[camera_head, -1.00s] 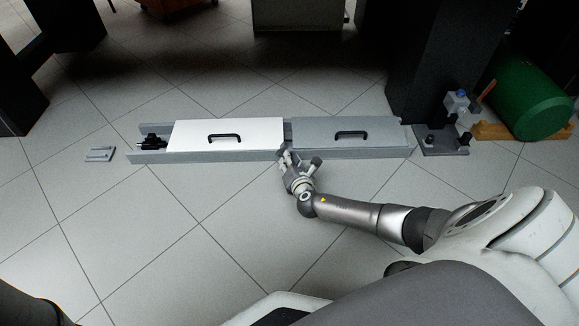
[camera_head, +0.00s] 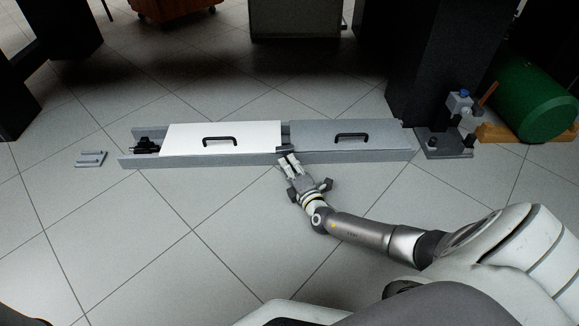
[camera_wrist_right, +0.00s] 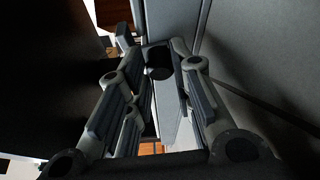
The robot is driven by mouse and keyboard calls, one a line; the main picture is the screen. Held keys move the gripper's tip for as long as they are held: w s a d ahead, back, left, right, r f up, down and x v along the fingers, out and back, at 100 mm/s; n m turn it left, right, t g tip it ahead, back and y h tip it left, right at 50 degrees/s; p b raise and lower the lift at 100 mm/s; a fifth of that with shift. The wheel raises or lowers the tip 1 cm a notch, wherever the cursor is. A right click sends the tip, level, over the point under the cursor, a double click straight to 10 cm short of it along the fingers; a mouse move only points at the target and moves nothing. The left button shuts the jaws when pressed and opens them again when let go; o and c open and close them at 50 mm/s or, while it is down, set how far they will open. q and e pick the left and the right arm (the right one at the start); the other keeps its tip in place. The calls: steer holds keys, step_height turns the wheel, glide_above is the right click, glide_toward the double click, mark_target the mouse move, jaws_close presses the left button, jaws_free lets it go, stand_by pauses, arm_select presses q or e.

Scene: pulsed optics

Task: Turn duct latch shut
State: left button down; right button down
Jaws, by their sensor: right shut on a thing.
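The long grey duct (camera_head: 200,160) lies on the floor across the middle of the head view. A white cover (camera_head: 190,135) with a black handle lies on its left part, and a grey cover (camera_head: 375,133) with a black handle on its right part. The small dark latch (camera_head: 283,149) is at the duct's front wall, near the gap between the covers. My right gripper (camera_head: 288,160) reaches it from the front and is shut on it; the fingertips partly hide it. In the right wrist view the fingers (camera_wrist_right: 160,90) surround a dark rounded part. My left gripper is out of view.
A black fitting (camera_head: 147,146) sits in the duct's open left end. A small grey plate (camera_head: 90,158) lies on the floor left of it. A grey stand (camera_head: 445,142) and a green cylinder (camera_head: 535,100) are at the right. The floor in front is clear.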

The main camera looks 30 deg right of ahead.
steer(key=shift+f+m, duration=0.15)
steer(key=shift+m, duration=0.55)
steer(key=shift+t, duration=0.3)
steer(key=c, duration=1.3)
jaws_free()
steer(key=shift+o, duration=0.2)
steer(key=shift+s, duration=0.1)
steer(key=s, duration=0.5)
steer(key=s+a, duration=0.1)
steer(key=s, duration=0.1)
steer(key=shift+s+a, duration=0.1)
steer(key=shift+s, duration=0.05)
